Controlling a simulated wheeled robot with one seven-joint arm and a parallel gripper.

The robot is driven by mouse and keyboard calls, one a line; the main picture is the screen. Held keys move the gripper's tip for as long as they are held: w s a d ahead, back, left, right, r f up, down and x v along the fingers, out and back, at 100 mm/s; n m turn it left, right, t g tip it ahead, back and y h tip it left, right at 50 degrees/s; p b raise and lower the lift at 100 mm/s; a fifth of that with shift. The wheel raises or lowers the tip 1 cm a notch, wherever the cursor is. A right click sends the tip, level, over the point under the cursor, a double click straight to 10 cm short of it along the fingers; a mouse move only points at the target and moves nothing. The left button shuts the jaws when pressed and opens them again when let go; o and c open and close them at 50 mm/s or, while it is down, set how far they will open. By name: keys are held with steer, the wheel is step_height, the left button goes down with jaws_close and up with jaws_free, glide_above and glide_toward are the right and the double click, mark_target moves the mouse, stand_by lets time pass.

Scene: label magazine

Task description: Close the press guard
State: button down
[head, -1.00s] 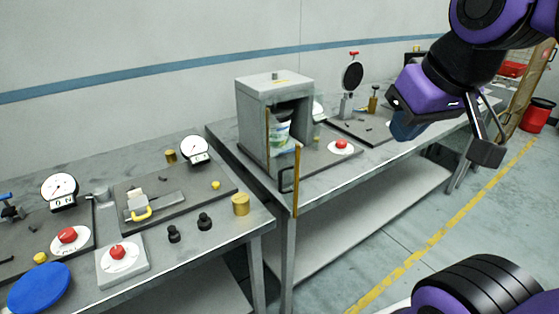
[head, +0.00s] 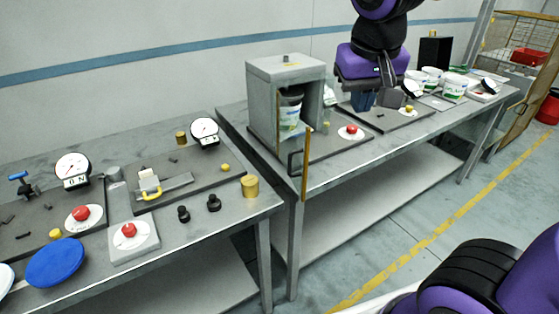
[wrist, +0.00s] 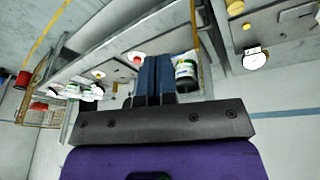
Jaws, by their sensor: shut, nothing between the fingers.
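The press is a grey box-like housing (head: 262,110) on the middle bench, with an open front. A white tub with a green label (head: 290,112) stands inside it; it also shows in the wrist view (wrist: 186,72). The guard (head: 307,165) is a clear panel with a yellow edge and a black handle (head: 293,164). It stands swung open, out toward the bench's front edge. My gripper (head: 375,101) is to the right of the press, apart from the guard. In the wrist view its blue fingers (wrist: 154,72) are together and empty.
A red button (head: 351,130) is on the plate right of the press. White tubs (head: 455,87) stand farther along the bench. The left bench (head: 90,275) holds gauges, buttons and a blue disc (head: 55,262). The floor before the benches is open.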

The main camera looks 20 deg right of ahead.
steer(key=w+a+f+m+h, duration=0.1)
steer(key=w+a+f+h, duration=0.2)
steer(key=w+a+f, duration=0.5)
steer(key=w+a+f+m+h, duration=0.1)
steer(key=w+a+f+h, duration=0.1)
steer(key=w+a+f, duration=0.7)
steer(key=s+d+f, duration=0.1)
steer(key=d+f, duration=0.4)
steer(key=d, duration=0.2)
steer(key=shift+d+f, duration=0.15)
steer(key=shift+f, duration=0.15)
steer(key=shift+s+t, duration=0.1)
steer(key=shift+t, duration=0.2)
